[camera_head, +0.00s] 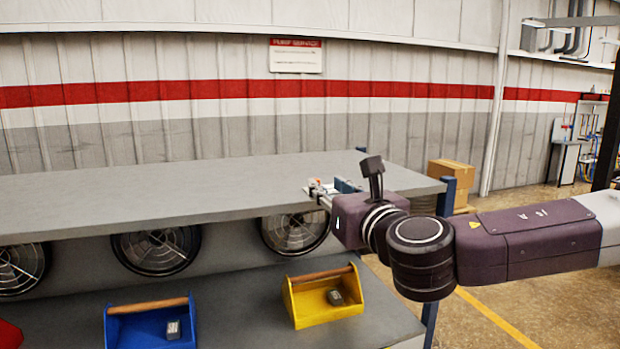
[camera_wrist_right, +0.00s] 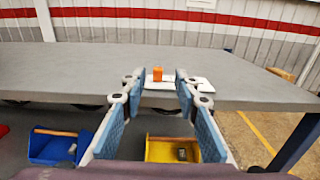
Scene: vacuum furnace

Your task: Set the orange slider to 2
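The orange slider (camera_wrist_right: 157,74) is a small orange block on a flat white plate (camera_wrist_right: 197,84) on the grey upper shelf. In the head view the slider (camera_head: 317,181) shows as a small orange spot near the shelf's front edge, partly crowded by my gripper. My right gripper (camera_wrist_right: 160,82) is open, with its blue-padded fingers apart on either side of the slider as seen from the wrist. No contact with it shows. In the head view the right gripper (camera_head: 333,189) reaches in from the right at shelf height. Scale marks are not readable. My left gripper is not in view.
The grey upper shelf (camera_head: 150,195) is otherwise bare to the left. Below, a blue toolbox (camera_head: 150,325) and a yellow toolbox (camera_head: 325,305) stand on the lower shelf. Round fans (camera_head: 155,250) line the back under the shelf. A blue post (camera_head: 446,195) stands at the right corner.

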